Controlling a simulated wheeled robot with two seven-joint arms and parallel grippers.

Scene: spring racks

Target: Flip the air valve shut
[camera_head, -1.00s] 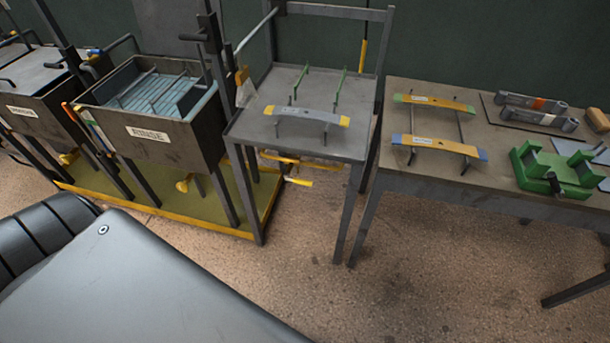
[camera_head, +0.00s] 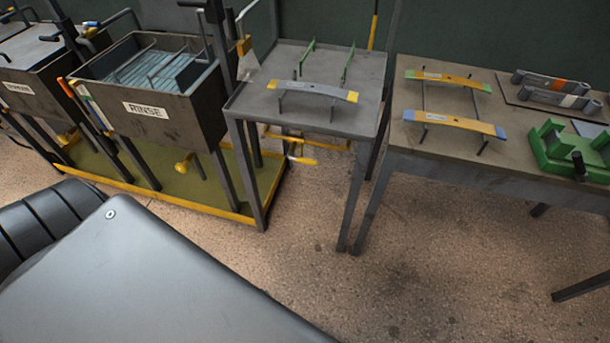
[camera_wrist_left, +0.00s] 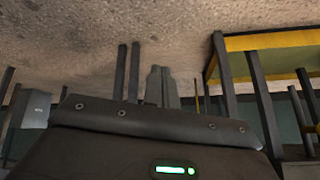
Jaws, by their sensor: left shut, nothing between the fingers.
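A small yellow lever handle (camera_head: 302,160), which looks like the air valve's, sticks out below the grey stand (camera_head: 345,122), near a yellow pipe (camera_head: 325,145). Its exact angle is hard to tell at this size. My left gripper (camera_wrist_left: 160,83) shows in the left wrist view, with its two grey fingers together and nothing between them. The lever cannot be made out in that view. Neither gripper can be made out in the head view.
The rinse tank (camera_head: 178,128) stands left of the grey stand, with a yellow knob (camera_head: 183,166) below it. A yellow-edged platform (camera_head: 210,211) lies under it. A workbench (camera_head: 455,158) with spring leaves and a green fixture (camera_head: 570,155) is at right. The floor in front is open.

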